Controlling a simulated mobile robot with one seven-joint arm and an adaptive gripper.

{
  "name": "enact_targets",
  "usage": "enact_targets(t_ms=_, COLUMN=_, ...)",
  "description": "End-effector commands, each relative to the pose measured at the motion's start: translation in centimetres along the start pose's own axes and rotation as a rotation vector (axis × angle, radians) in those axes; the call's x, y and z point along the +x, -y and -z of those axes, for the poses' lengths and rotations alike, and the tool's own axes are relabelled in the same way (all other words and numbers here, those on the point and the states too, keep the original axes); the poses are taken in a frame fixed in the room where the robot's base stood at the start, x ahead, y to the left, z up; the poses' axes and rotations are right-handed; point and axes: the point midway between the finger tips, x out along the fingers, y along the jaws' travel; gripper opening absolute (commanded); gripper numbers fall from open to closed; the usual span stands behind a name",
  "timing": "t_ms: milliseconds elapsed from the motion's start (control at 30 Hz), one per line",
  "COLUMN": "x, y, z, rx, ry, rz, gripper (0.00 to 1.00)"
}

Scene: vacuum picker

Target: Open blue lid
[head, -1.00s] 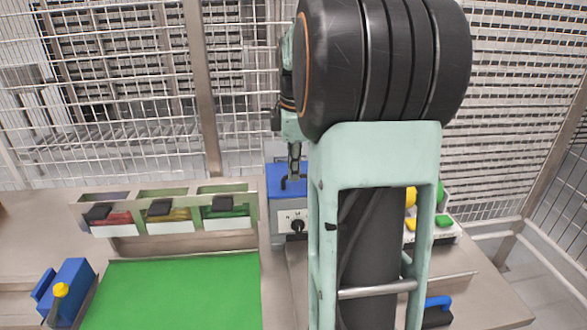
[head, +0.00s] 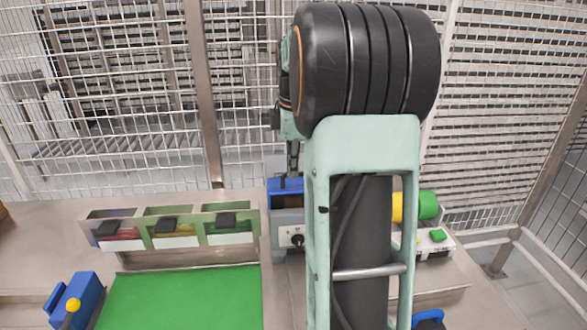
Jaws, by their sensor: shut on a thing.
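The blue lid (head: 285,186) is on a grey box (head: 283,222) with a black knob on its white front panel, left of my arm in the head view. A lighter blue band shows above a darker blue band there, and the lid looks tilted up at the back. My gripper (head: 292,172) points down at the lid, shut, with its fingertips at the lid's dark handle. The fingertips are small and partly lost against the lid. My own arm hides the right side of the box.
Three bins (head: 168,232) with black-handled lids stand left of the box. A green mat (head: 180,297) lies in front of them. A blue block with a yellow knob (head: 75,300) is at lower left. Yellow and green parts (head: 428,205) are right of my arm. A wire fence stands behind.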

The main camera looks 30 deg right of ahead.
Motion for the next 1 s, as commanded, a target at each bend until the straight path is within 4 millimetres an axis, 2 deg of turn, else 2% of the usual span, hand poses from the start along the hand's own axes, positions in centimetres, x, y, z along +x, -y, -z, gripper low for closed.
enact_targets(t_ms=33, x=-0.9, y=-1.0, z=0.0, rx=0.0, ry=-0.001, rz=-0.008, gripper=0.0)
enact_targets(t_ms=200, x=-1.8, y=-2.9, z=0.0, rx=0.001, ry=-0.001, rz=-0.005, gripper=0.0)
enact_targets(t_ms=567, x=-2.2, y=-7.4, z=0.0, rx=0.001, ry=0.0, rz=0.002, gripper=0.0)
enact_targets(t_ms=833, x=-1.7, y=-6.9, z=0.0, rx=0.001, ry=0.0, rz=0.007, gripper=0.26)
enact_targets(t_ms=1000, x=-1.8, y=-7.0, z=0.0, rx=0.001, ry=0.0, rz=0.006, gripper=0.26)
